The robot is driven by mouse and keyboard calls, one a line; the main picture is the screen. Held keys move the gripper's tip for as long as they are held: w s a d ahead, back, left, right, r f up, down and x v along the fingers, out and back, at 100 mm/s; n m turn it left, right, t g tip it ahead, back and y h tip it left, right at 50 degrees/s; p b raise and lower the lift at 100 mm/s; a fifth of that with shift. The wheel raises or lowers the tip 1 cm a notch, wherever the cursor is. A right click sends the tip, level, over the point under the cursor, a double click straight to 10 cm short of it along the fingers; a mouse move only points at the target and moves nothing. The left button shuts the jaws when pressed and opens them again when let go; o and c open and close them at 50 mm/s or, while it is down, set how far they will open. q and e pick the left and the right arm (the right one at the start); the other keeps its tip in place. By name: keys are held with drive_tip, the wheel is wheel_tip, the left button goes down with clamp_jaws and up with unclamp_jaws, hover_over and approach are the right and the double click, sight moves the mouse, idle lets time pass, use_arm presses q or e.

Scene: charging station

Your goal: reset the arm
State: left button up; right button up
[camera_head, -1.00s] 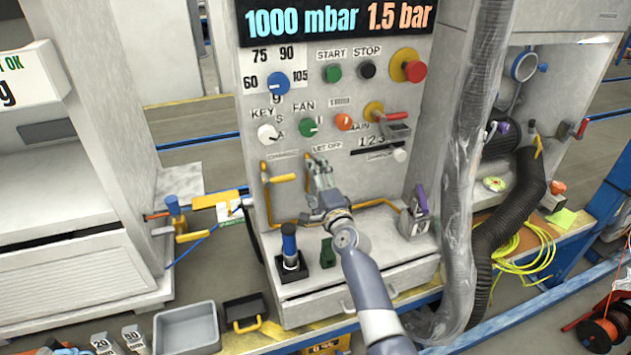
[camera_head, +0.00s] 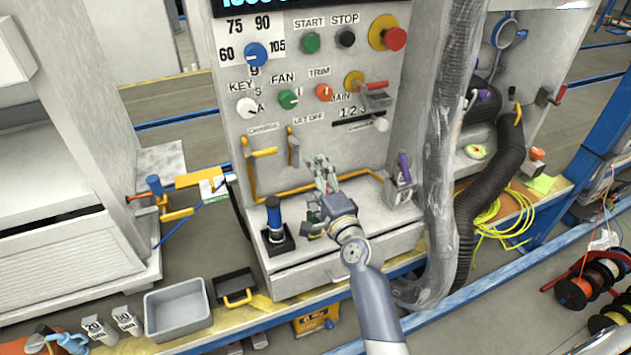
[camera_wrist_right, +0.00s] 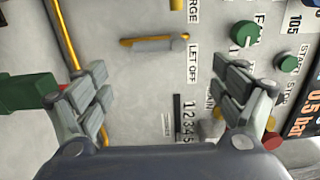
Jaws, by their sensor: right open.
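My right gripper (camera_head: 326,172) is open and empty in front of the lower part of the grey control panel (camera_head: 335,130). In the right wrist view the two fingers (camera_wrist_right: 164,92) stand wide apart, with the panel face between them. The LET OFF lever (camera_head: 293,147) is on the panel, up and left of the gripper in the head view; in the right wrist view the lever (camera_wrist_right: 155,43) lies beyond the fingertips, apart from them. The CHARGE lever (camera_head: 262,152) is left of it. My left gripper is not in view.
A blue-handled joystick (camera_head: 274,217) stands on the ledge left of my right gripper. A purple-handled lever (camera_head: 404,170) is to the right, beside a wrapped vertical duct (camera_head: 447,150). A grey bin (camera_head: 178,308) and a black tray (camera_head: 235,288) stand lower left.

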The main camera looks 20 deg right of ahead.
drive_tip(key=shift+s, duration=0.3)
